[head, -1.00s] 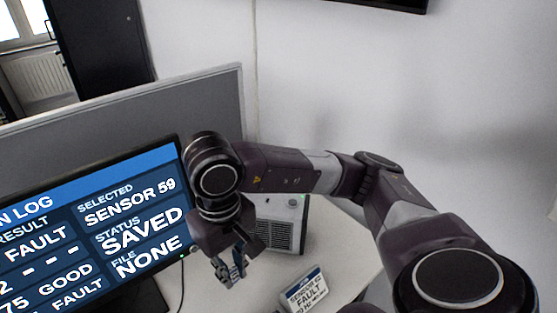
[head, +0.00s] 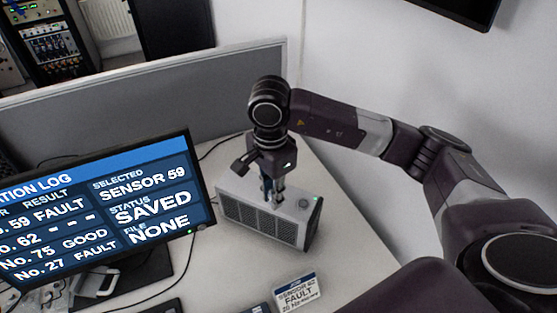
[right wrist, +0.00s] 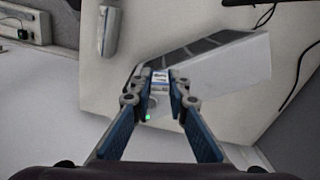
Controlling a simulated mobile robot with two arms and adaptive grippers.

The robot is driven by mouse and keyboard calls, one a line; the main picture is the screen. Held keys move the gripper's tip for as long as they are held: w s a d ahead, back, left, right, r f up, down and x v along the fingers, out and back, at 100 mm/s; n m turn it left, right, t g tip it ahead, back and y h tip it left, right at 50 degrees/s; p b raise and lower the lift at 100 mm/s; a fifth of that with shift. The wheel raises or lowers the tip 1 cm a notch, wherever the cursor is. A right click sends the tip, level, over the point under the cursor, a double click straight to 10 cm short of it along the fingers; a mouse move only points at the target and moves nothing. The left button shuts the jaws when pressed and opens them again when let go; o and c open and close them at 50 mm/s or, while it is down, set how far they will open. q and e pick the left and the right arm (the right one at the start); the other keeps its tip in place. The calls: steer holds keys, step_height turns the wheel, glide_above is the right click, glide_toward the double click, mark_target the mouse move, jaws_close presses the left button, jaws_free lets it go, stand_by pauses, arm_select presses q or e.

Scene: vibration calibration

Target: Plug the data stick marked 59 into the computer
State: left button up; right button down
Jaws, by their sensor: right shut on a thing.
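The computer (head: 262,218) is a pale box with dark grilles on its front and a small green light at its right end. It stands on the desk beside the monitor, and it also shows in the right wrist view (right wrist: 225,70). My right gripper (head: 273,193) points down over the computer's top. In the right wrist view its blue fingers are shut on a small data stick (right wrist: 160,76) with a pale label. The label is too small to read. I cannot tell whether the stick touches the computer. My left gripper is not in view.
The monitor (head: 95,215) reads "SELECTED SENSOR 59", "STATUS SAVED", "FILE NONE". A small card (head: 298,293) reading "FAULT" lies in front of the computer. A grey partition (head: 150,100) stands behind the desk (head: 225,262). Cables run near the monitor.

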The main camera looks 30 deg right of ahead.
steer(key=shift+w+d+f+m+p, duration=0.15)
steer(key=shift+w+d+m+p, duration=0.75)
steer(key=shift+m, duration=1.2)
steer(key=shift+w+d+f+m+p, duration=0.2)
steer(key=shift+w+d+m+p, duration=0.65)
steer(key=shift+m, duration=1.25)
steer(key=shift+w+d+f+m+p, duration=0.15)
steer(key=shift+w+d+m+p, duration=0.7)
steer(key=shift+m, duration=1.25)
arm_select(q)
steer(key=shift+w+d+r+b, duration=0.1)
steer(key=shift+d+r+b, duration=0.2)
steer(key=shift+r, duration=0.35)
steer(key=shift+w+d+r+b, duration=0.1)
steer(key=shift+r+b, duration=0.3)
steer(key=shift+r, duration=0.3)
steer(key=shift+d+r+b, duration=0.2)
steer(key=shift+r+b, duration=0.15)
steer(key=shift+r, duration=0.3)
arm_select(e)
steer(key=shift+w+a+f, duration=0.1)
steer(key=shift+w+f, duration=0.05)
steer(key=shift+f, duration=0.65)
steer(key=shift+w+a+f, duration=0.1)
steer(key=shift+f, duration=0.7)
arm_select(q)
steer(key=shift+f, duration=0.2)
arm_select(e)
steer(key=shift+f, duration=0.15)
